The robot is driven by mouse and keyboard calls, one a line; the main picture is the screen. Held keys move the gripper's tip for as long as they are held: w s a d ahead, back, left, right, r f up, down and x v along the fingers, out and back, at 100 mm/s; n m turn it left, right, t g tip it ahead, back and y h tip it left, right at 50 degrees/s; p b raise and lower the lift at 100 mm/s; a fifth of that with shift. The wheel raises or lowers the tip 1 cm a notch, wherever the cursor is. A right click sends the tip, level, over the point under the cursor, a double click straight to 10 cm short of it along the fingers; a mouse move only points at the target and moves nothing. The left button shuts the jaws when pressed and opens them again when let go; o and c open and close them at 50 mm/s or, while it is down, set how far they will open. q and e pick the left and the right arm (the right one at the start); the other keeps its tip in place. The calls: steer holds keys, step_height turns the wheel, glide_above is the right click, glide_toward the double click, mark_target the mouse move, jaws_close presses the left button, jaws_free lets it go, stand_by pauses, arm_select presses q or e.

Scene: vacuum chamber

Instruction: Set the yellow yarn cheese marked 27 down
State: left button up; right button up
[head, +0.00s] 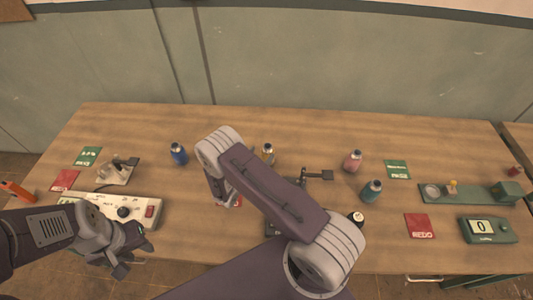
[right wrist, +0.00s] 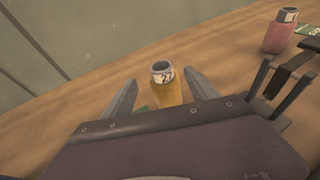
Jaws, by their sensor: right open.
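The yellow yarn cheese (head: 268,156) stands upright on the table near the middle in the head view. In the right wrist view the yellow yarn cheese (right wrist: 167,92) has a dark top and a pale label, on which a 2 shows. My right gripper (right wrist: 160,95) is open, with one finger on each side of the cheese in that view and gaps to both. The cheese's base is hidden behind my wrist. In the head view my right arm hides most of that gripper. My left gripper (head: 120,268) is low at the left, by a white control box; its jaws are unclear.
Blue (head: 179,153), pink (head: 352,160) and teal (head: 372,190) yarn cheeses stand around. The white control box (head: 135,208) is at left. A green fixture (head: 470,193) and a counter (head: 487,230) reading 0 are at right. Red and green cards lie on the table. The back strip is clear.

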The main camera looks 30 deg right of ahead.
mark_target(266, 151)
steer(key=shift+x, duration=0.8)
steer(key=shift+d, duration=0.25)
steer(key=p+x, duration=0.1)
steer(key=x, duration=0.2)
steer(key=shift+w+d+f+p, duration=0.2)
steer(key=shift+d+f+p, duration=0.05)
steer(key=shift+f+p, duration=0.15)
steer(key=shift+w+d+f, duration=0.15)
steer(key=shift+w+d, duration=0.05)
steer(key=shift+d, duration=0.15)
steer(key=shift+s+a, duration=0.1)
steer(key=shift+a, duration=0.05)
steer(key=c, duration=0.9)
jaws_close()
